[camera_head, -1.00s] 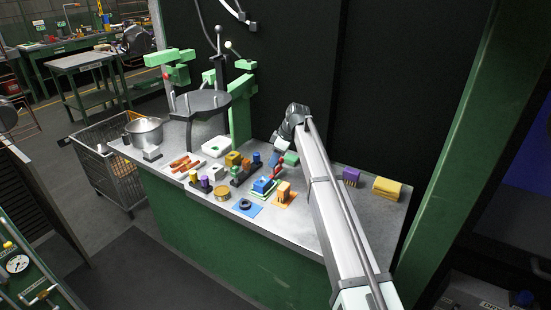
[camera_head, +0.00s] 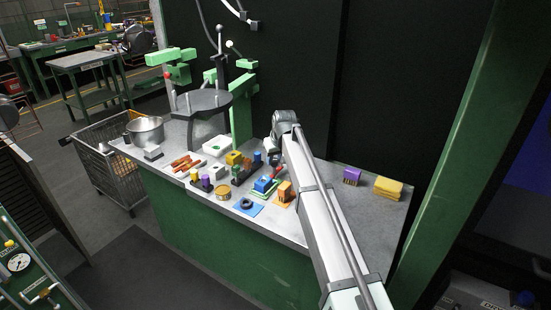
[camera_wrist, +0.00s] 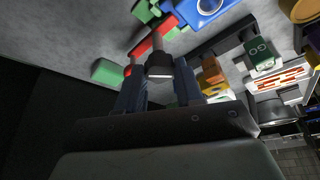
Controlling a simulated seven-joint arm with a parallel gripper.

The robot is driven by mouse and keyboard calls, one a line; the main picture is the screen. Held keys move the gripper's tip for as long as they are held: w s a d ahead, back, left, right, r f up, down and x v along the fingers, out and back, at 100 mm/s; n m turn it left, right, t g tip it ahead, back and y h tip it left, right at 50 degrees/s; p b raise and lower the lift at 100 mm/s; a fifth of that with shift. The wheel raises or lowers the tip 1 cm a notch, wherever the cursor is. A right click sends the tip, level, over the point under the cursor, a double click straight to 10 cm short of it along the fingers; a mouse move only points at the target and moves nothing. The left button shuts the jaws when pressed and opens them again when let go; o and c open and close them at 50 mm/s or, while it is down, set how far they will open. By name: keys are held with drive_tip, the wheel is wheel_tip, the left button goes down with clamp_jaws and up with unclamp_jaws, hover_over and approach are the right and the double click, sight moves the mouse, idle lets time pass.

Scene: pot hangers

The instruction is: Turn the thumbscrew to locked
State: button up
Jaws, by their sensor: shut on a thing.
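My gripper (camera_wrist: 158,85) points down over the bench, its two bluish fingers a little apart in the wrist view. It is shut on a small piece; a short grey cylinder with a dark end (camera_wrist: 159,69) shows between the fingers. I cannot tell whether this is the thumbscrew, and no locked mark can be read. A red bar (camera_wrist: 152,40) lies just past the fingers, and red also shows in the head view (camera_head: 277,173). A green rounded end (camera_wrist: 106,71) is left of the fingers. In the head view my arm hides most of the grip.
A blue block (camera_head: 263,184) on a green plate, an orange block (camera_head: 284,190) and a black ring (camera_head: 245,203) on a blue mat stand close by. A purple brush (camera_head: 351,175) and yellow sponges (camera_head: 388,187) lie right of my arm. The bench front right is clear.

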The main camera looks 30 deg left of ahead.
drive_tip(key=m, duration=0.2)
drive_tip(key=m+t+h, duration=0.1)
drive_tip(key=m, duration=0.2)
drive_tip(key=shift+s+a+m+h, duration=0.15)
drive_tip(key=shift+a+m+h, duration=0.15)
drive_tip(key=shift+h, duration=0.1)
drive_tip(key=shift+m+t+h, duration=0.5)
drive_tip(key=shift+m+h, duration=0.1)
drive_tip(key=shift+m, duration=1.2)
drive_tip(key=o, duration=1)
drive_tip(key=shift+o, duration=0.2)
drive_tip(key=a+v, duration=0.1)
drive_tip(key=v, duration=1.2)
drive_tip(key=shift+d+r, duration=0.4)
drive_tip(key=shift+r, duration=0.05)
